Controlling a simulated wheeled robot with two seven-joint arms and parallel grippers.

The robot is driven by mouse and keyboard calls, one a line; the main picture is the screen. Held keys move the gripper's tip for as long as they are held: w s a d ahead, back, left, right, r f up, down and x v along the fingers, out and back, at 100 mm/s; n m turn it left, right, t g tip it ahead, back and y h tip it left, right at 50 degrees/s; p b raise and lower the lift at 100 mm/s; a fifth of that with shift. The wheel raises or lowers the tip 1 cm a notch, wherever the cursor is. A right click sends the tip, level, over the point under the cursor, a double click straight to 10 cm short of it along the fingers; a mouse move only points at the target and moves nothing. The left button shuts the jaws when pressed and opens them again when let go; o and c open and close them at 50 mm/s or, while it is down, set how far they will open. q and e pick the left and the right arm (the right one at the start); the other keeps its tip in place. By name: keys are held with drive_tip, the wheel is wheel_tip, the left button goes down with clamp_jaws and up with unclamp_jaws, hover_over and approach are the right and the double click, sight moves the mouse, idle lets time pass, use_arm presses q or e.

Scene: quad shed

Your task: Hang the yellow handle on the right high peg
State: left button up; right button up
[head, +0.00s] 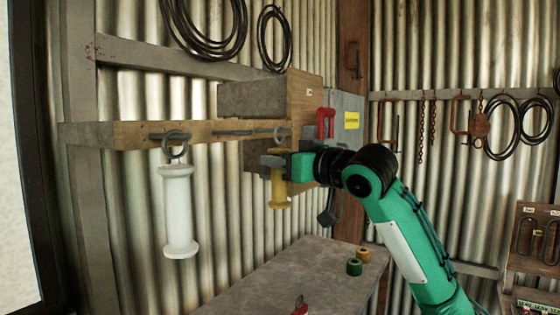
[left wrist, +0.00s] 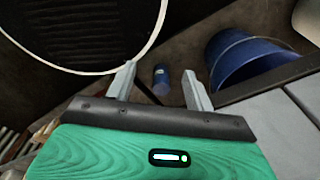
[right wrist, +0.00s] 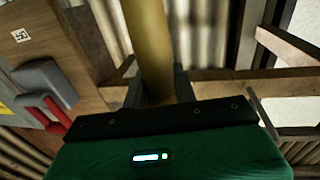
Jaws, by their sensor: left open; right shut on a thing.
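The yellow handle (head: 278,192) hangs upright in my right gripper (head: 276,160), whose jaws are shut on its upper part. In the right wrist view the yellow shaft (right wrist: 148,45) stands between the fingers of my right gripper (right wrist: 158,80). A grey ring (head: 283,134) at the handle's top is at the right peg (head: 265,130) on the wooden rail (head: 210,141). I cannot tell whether the ring is around the peg or just beside it. My left gripper (left wrist: 160,80) is open and empty in the left wrist view, outside the head view.
A white handle (head: 178,212) hangs by its ring from the left peg (head: 170,136). The middle peg (head: 232,133) is bare. A wooden block (head: 303,100) and grey box with a red switch (head: 326,122) stand close right. A grey bench (head: 290,280) lies below.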

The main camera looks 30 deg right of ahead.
drive_tip(key=o, duration=1.1)
